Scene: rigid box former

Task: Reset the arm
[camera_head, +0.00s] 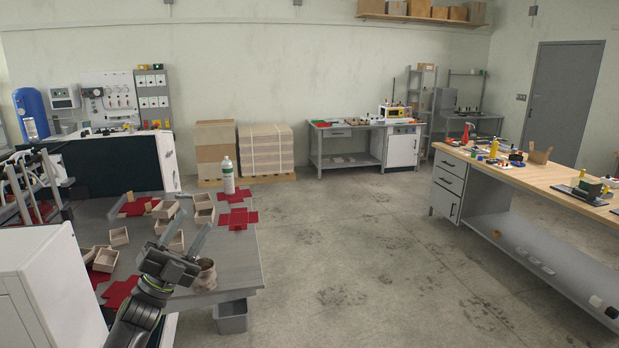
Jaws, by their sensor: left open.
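My left gripper (183,236) is raised in front of the grey table (236,262) at the lower left. Its two long fingers are spread apart, with nothing visible between them. My left arm comes up from the bottom edge of the picture. The gripper hides part of the table and some small boxes behind it. My right gripper is not in this view.
Several small open boxes (119,237), red flat blanks (238,219) and a white bottle (228,176) are on the grey table. A grey bin (231,316) stands below its edge. A wooden-topped bench (517,173) is at the right. The middle floor is clear.

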